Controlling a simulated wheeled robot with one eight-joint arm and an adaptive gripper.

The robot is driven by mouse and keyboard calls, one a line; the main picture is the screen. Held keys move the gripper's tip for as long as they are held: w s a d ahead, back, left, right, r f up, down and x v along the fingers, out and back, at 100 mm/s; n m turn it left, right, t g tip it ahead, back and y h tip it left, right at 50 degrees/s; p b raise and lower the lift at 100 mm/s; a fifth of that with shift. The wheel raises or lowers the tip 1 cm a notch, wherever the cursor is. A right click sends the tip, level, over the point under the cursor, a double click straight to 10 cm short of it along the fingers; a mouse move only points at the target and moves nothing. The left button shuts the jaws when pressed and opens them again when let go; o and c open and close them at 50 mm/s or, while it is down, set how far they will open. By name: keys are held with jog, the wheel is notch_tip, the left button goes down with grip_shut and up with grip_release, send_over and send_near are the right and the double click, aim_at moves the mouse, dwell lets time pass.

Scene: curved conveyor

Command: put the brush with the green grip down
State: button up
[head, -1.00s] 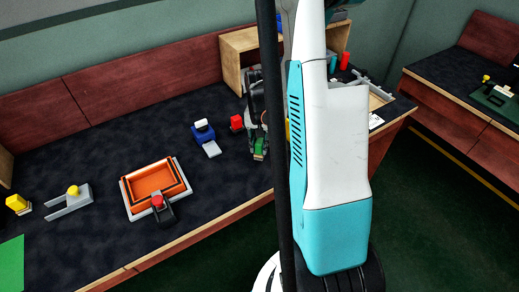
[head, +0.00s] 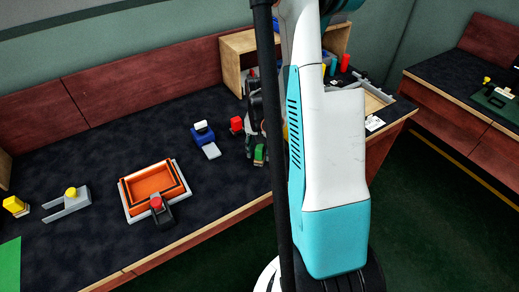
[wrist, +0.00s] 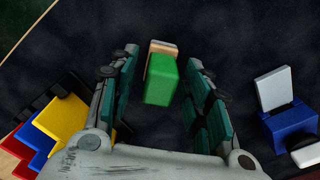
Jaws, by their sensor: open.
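The brush with the green grip (head: 260,153) is on the dark tabletop (head: 100,160) near its front edge. In the wrist view its green grip (wrist: 161,82) lies between my two fingers, with a tan strip at its far end. My gripper (wrist: 160,72) is open, and dark gaps show between the grip and the finger pads on both sides. In the head view my gripper (head: 254,128) is just above and behind the brush, partly hidden by a black post and my arm.
An orange tray (head: 153,188) lies left. Red, blue and yellow stepped pieces (wrist: 62,122) are close to my left finger in the wrist view. A wooden shelf box (head: 238,62) stands behind.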

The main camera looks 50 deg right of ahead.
aim_at(260, 147)
notch_tip(260, 147, up, 12)
jog(key=p, duration=0.4)
jog(key=shift+r+p, duration=0.15)
jog(key=shift+p, duration=0.2)
